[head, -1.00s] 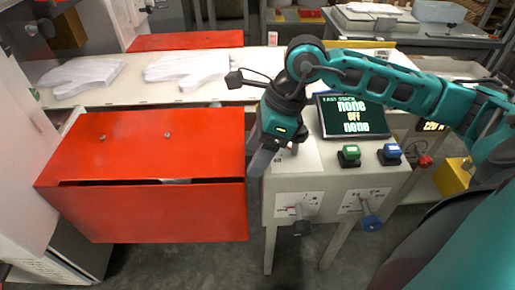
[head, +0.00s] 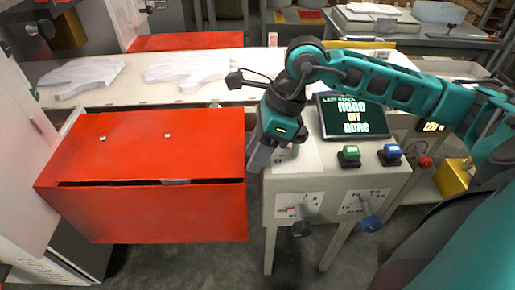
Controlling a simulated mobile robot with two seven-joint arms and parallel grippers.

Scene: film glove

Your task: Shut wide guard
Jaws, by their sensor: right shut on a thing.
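A wide red guard (head: 150,212) stands at the left front of the machine, below a red top cover (head: 145,140). A narrow dark gap runs between the two, with a pale bit showing in it. My right gripper (head: 258,158) points down at the right edge of the red box, beside the control cabinet. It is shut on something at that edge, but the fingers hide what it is. My left gripper is not in view.
The control cabinet (head: 335,182) carries a screen (head: 352,116), a green button (head: 349,156), a blue button (head: 390,154) and two levers. White glove shapes (head: 188,70) lie on the pale belt (head: 120,97) behind. A second red guard (head: 185,40) stands beyond.

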